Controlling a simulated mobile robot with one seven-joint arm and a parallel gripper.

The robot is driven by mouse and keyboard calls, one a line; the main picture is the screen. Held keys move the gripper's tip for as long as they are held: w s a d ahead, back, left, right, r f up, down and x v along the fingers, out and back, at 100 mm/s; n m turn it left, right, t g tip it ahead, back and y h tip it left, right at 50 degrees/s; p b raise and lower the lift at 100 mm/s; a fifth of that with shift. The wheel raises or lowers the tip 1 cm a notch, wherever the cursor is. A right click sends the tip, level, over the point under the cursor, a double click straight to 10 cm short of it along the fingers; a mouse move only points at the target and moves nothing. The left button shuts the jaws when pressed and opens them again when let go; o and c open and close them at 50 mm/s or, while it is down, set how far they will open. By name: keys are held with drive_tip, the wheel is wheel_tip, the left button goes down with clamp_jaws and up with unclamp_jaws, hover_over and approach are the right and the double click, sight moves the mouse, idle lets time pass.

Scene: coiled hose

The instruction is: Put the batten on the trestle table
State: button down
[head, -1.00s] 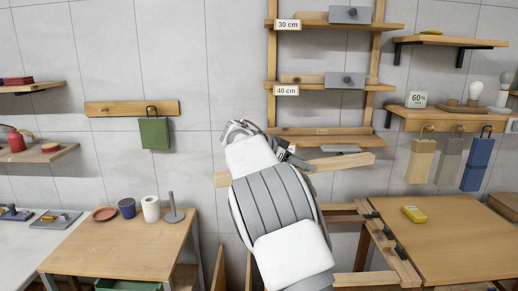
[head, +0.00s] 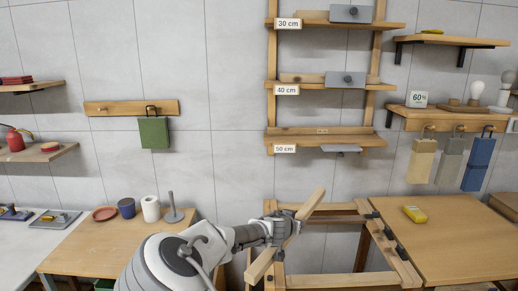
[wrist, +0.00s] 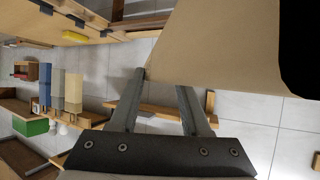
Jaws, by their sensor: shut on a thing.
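The batten (head: 310,206) is a pale wooden bar, seen slanting in the head view from lower left to upper right. My gripper (head: 282,233) is shut on it near the middle and partly hides it. The batten shows in front of an open wooden frame with rails; I cannot tell its height above it. A table with a brown top (head: 455,235) stands just right of that frame; I cannot tell which of these is the trestle table. In the wrist view my gripper's fingers (wrist: 162,82) reach towards a broad tan surface, possibly the batten seen close up.
Dark clamps (head: 388,232) line the frame's right rail. A yellow device (head: 414,213) lies on the right tabletop. A wall rack (head: 325,141) with labelled shelves stands behind. The left table (head: 100,250) holds a cup, a white roll and a grey post.

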drive_tip(key=s+f+n+t+y, duration=0.1)
drive_tip(key=s+f+n+y, duration=0.3)
drive_tip(key=s+f, duration=0.25)
drive_tip(key=s+d+n+y, duration=0.1)
drive_tip(key=s+d, duration=0.1)
drive_tip(key=s, duration=0.7)
drive_tip(key=shift+d+r, duration=0.35)
